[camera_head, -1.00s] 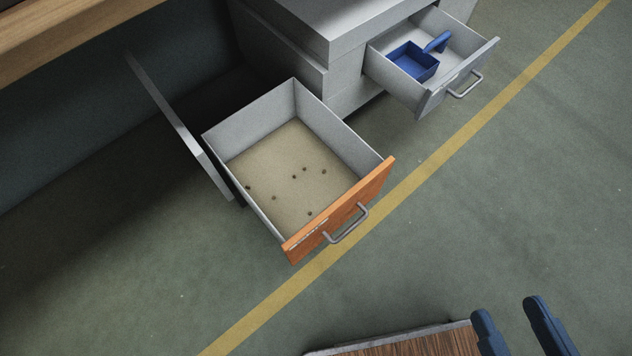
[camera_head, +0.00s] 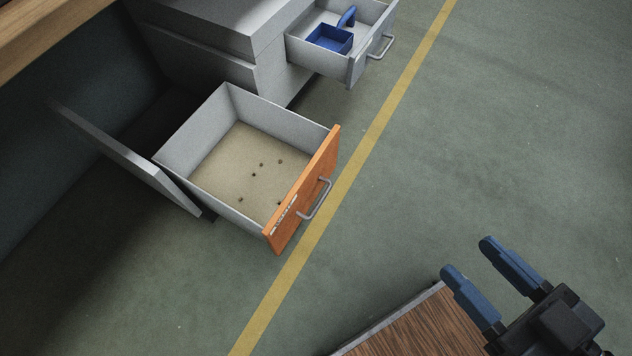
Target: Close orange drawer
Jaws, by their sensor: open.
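The orange drawer (camera_head: 305,190) stands pulled out from under the bench. Its front panel is orange with a metal bar handle (camera_head: 317,200) on the outer face. Its inside has a tan floor with several small dark bits on it. My gripper (camera_head: 467,257) is at the lower right, with two blue fingers spread apart and nothing between them. It is to the right of and below the drawer in the picture, well apart from the handle.
A grey drawer (camera_head: 356,67) is also open at the top, with a blue dustpan-like item (camera_head: 330,38) inside. A grey panel (camera_head: 125,158) stands left of the orange drawer. A wood-topped surface (camera_head: 425,335) is at the bottom. Green floor with a yellow line (camera_head: 372,140) is clear.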

